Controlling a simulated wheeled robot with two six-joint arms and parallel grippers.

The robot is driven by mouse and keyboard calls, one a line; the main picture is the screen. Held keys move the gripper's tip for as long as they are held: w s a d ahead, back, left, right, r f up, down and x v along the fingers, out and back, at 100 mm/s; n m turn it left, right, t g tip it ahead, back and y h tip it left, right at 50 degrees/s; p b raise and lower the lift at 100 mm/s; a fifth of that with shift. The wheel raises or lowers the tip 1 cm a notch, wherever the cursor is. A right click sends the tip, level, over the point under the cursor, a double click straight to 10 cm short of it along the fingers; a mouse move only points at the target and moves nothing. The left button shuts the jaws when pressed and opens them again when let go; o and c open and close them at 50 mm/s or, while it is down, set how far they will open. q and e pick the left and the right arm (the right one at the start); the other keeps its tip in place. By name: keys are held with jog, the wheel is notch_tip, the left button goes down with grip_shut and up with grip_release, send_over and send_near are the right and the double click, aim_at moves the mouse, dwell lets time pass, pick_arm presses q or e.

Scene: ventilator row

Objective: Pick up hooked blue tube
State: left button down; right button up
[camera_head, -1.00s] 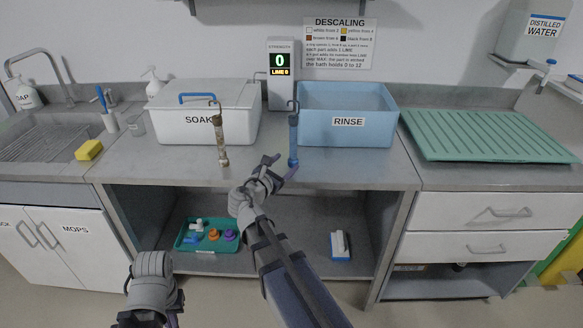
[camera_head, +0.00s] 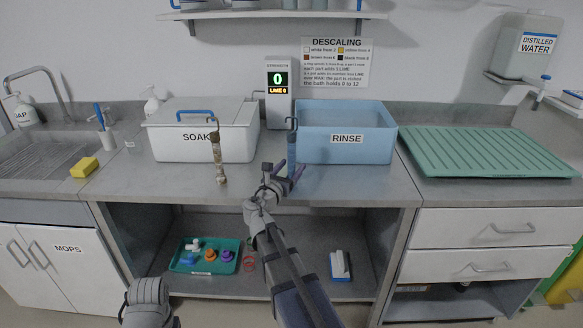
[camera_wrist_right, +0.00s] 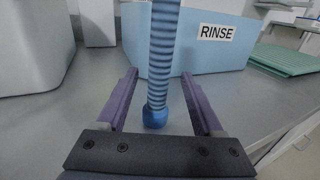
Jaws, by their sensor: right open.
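The hooked blue tube (camera_head: 291,150) stands upright on the counter in front of the rinse tub, its dark hook at the top. In the right wrist view the ribbed blue tube (camera_wrist_right: 162,60) stands between the fingers, with its round blue foot on the counter. My right gripper (camera_head: 281,174) is open around the tube's lower part; the wrist view shows the gripper (camera_wrist_right: 167,103) with a gap on both sides of the tube. My left gripper is out of view; only part of my left arm shows at the bottom left.
A brown-stained hooked tube (camera_head: 217,160) stands to the left, before the white SOAK tub (camera_head: 180,146). The blue RINSE tub (camera_head: 362,150) is behind the blue tube. A green ribbed mat (camera_head: 485,152) lies to the right. A teal tray (camera_head: 178,267) sits on the shelf below.

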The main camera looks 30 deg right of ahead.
aim_at(295, 162)
jog(key=x, duration=0.4)
jog(key=shift+f, duration=0.15)
jog(key=shift+a, duration=0.1)
jog(key=shift+c, duration=0.2)
grip_shut()
